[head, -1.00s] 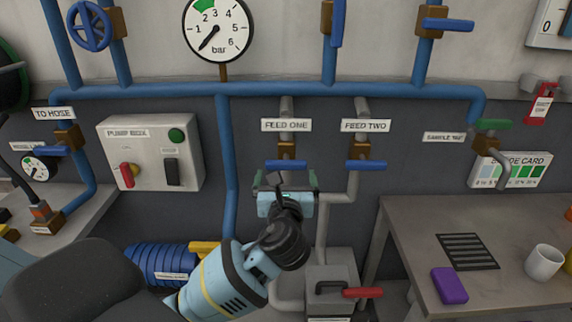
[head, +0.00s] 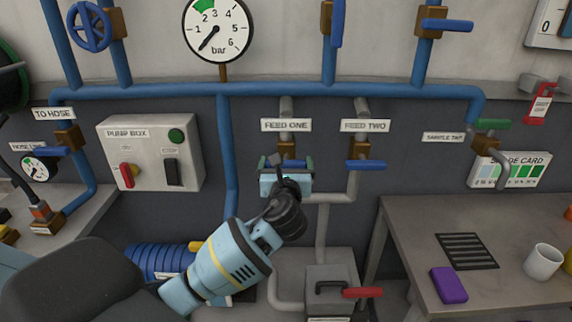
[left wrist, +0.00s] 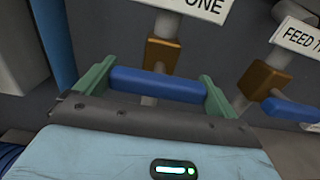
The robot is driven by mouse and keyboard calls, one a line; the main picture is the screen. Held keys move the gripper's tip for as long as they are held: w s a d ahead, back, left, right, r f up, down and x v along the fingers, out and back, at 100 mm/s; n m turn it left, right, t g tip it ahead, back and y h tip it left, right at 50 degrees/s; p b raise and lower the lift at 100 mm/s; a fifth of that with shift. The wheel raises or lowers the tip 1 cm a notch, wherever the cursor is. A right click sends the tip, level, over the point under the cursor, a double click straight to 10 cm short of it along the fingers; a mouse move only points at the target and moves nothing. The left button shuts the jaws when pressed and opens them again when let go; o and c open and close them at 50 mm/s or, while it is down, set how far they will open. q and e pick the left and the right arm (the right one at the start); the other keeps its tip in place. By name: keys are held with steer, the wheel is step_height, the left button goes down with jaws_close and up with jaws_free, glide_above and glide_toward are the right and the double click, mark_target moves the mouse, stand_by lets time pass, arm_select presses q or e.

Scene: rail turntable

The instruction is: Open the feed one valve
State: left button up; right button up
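The feed one valve has a brown body (head: 287,149) under the FEED ONE label (head: 286,125). Its blue handle (left wrist: 158,85) lies crosswise, level across the pipe. My left gripper (head: 287,166) is at this handle, with its green fingers spread wide. In the left wrist view, one finger (left wrist: 94,82) is at the handle's left end and the other (left wrist: 216,98) at its right end. The handle lies between them; I cannot tell whether they touch it. In the head view the gripper partly hides the handle. My right gripper is not in view.
The feed two valve's blue handle (head: 366,165) is close by on the right. The pump box (head: 150,152) is on the wall to the left. A grey bench (head: 400,225) at right holds a purple block (head: 449,285) and a white mug (head: 543,262).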

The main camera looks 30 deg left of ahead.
arm_select(q)
steer(key=shift+n, duration=0.4)
steer(key=shift+c, duration=0.3)
steer(key=n, duration=1.1)
steer(key=shift+f, duration=0.1)
steer(key=shift+n, duration=1.9)
